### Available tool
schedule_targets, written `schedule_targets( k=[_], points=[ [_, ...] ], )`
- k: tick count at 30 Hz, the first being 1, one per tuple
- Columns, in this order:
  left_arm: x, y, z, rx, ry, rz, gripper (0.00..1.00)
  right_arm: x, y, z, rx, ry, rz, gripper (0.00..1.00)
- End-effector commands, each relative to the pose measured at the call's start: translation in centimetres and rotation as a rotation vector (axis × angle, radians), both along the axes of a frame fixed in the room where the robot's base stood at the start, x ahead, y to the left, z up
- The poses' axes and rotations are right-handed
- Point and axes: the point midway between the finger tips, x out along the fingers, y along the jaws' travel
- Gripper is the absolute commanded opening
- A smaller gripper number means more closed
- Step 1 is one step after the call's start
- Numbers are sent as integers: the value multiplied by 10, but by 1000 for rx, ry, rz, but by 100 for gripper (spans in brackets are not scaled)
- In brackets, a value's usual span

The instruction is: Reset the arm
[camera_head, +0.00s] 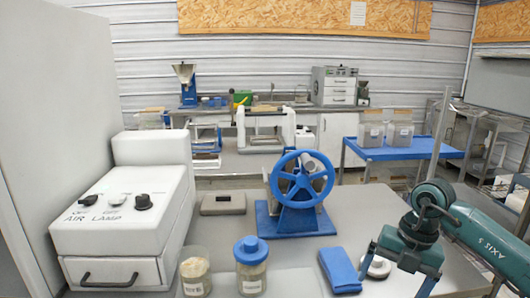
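My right arm (480,235), teal and dark, reaches in from the right edge and bends down at a dark round joint. My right gripper (394,284) hangs over the right front of the grey table (320,258). Its two fingers stand well apart, with nothing visible held between them. A small white round object (377,267) lies by its left finger and is partly hidden by it. My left arm and gripper are out of view.
A blue-lidded jar (251,270), an open jar (195,275) and a folded blue cloth (339,270) are at the front. A white air lamp box (122,230) fills the left. Bare table lies between hopper and cloth.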

Motion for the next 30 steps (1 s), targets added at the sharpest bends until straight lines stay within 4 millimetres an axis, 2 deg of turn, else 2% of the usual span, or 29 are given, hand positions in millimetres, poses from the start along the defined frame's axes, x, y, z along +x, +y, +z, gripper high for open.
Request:
schedule_targets(
  k=[1, 3, 5, 7, 9, 10, 12, 14, 17, 20, 23, 25, 27, 30],
  points=[
    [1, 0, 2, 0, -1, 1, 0, -7, 25, -12, 94, 9, 51, 95],
    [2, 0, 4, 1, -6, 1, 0, -18, 61, -23, 246, 13, 116, 95],
    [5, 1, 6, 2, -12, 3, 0, -30, 96, -30, 401, 15, 163, 95],
    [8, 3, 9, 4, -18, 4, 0, -48, 140, -32, 620, 14, 198, 95],
    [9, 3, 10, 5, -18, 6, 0, -67, 182, -24, 876, 4, 189, 95],
    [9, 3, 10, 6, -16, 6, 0, -73, 196, -18, 984, -6, 167, 95],
    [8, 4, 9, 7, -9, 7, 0, -82, 221, -1, 1226, -29, 72, 95],
    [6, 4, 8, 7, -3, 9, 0, -83, 231, 12, 1407, -56, -56, 95],
    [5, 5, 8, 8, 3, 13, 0, -76, 227, 21, 1638, -101, -355, 95],
    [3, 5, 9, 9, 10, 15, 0, -65, 204, 7, 1755, -135, -733, 95],
    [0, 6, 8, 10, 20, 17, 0, -65, 172, -34, 1737, -137, -1156, 95],
    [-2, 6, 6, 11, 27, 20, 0, -77, 149, -75, 1650, -111, -1446, 95],
    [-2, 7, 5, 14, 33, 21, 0, -99, 132, -115, 1524, -66, -1688, 95],
    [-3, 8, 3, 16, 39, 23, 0, -134, 118, -158, 1350, 12, -1920, 95]
  ],
)
